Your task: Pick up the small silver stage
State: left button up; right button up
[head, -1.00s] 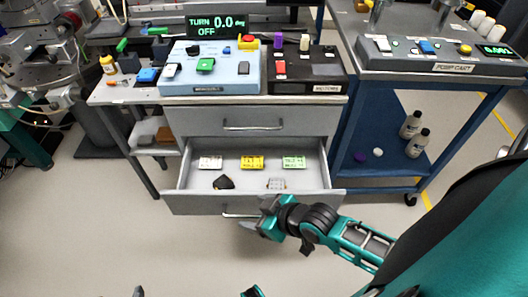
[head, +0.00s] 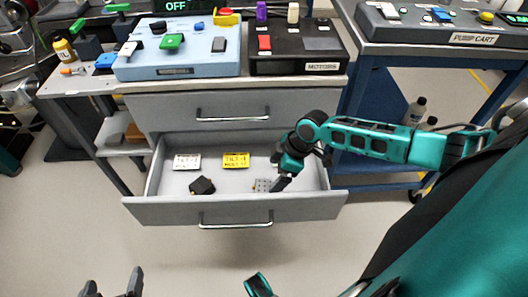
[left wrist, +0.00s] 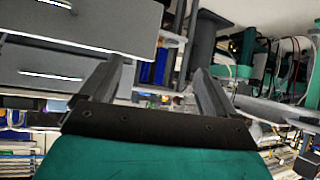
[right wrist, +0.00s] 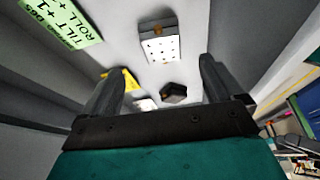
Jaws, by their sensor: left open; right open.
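The small silver stage (head: 263,185), a flat pale block with rows of holes, lies in the open drawer (head: 235,209) near its front right. In the right wrist view the stage (right wrist: 160,44) lies beyond and roughly between my fingertips, with a gap. My right gripper (head: 280,172) is open and empty over the drawer, at the stage's right; it partly covers the stage in the head view. My left gripper (head: 113,284) is open and empty, low in front of the cabinet at the bottom left; the left wrist view shows its two fingers (left wrist: 152,82) apart.
A black block (head: 202,185), a white card (head: 187,161) and a yellow card (head: 236,160) lie in the drawer. A green card (right wrist: 62,20) shows in the right wrist view. A closed drawer (head: 205,108) is above. The blue cart (head: 375,100) stands to the right.

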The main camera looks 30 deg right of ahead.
aim_at(265, 186)
jog(key=x, duration=0.3)
jog(key=shift+b, duration=0.35)
jog(key=b+x, duration=0.2)
jog(key=x, duration=0.2)
jog(key=shift+a+f, duration=0.25)
jog(key=shift+w+a+f, duration=0.1)
jog(key=shift+f, duration=0.15)
jog(key=c, duration=1.3)
